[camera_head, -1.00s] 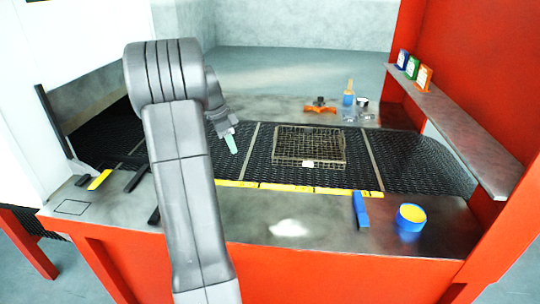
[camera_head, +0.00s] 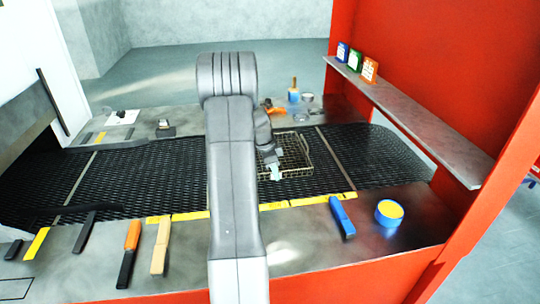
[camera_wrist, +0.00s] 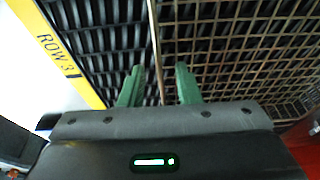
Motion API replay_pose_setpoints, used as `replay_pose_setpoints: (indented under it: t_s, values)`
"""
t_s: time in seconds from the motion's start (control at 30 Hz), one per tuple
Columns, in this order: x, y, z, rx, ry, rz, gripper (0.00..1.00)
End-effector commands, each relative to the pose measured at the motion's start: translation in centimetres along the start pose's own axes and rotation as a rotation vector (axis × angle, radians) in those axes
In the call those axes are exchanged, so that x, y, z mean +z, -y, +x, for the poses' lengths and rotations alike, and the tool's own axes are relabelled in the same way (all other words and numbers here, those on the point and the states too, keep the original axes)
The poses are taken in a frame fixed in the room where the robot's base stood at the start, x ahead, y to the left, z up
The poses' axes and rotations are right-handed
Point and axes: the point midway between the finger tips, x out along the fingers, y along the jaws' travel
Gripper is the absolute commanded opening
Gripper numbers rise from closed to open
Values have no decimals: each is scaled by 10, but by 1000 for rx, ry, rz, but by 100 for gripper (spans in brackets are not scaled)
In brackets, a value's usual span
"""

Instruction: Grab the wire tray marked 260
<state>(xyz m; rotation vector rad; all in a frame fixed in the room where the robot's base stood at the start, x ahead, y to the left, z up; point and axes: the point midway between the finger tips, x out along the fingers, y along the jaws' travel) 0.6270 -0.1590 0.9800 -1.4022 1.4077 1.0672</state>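The wire tray (camera_head: 297,160) sits on the black mesh belt, partly hidden behind my arm. In the wrist view its wire grid (camera_wrist: 235,45) fills the right side. My gripper (camera_head: 275,172) is at the tray's near left part. In the wrist view my gripper (camera_wrist: 158,82) has its two green fingers apart. A thin wire rim of the tray runs up the picture between the fingers, and I see no finger pressing on it. No number on the tray can be read in these views.
The mesh belt (camera_head: 375,155) has yellow strips along its near edge; one reads "ROW 3" (camera_wrist: 55,52). On the near ledge are a blue block (camera_head: 342,216), a blue-yellow round tin (camera_head: 389,212) and an orange-black tool (camera_head: 130,252). A red post and shelf (camera_head: 420,115) stand right.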

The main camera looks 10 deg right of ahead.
Motion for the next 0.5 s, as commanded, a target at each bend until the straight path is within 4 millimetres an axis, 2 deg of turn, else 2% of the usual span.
replay_pose_setpoints:
  t_s: [0.27, 0.4, 0.5]
  values:
    - [0, 0, 4, 0, 0, 0, 30]
    - [0, 0, 4, 0, 0, 0, 2]
    - [0, 0, 4, 0, 0, 0, 0]
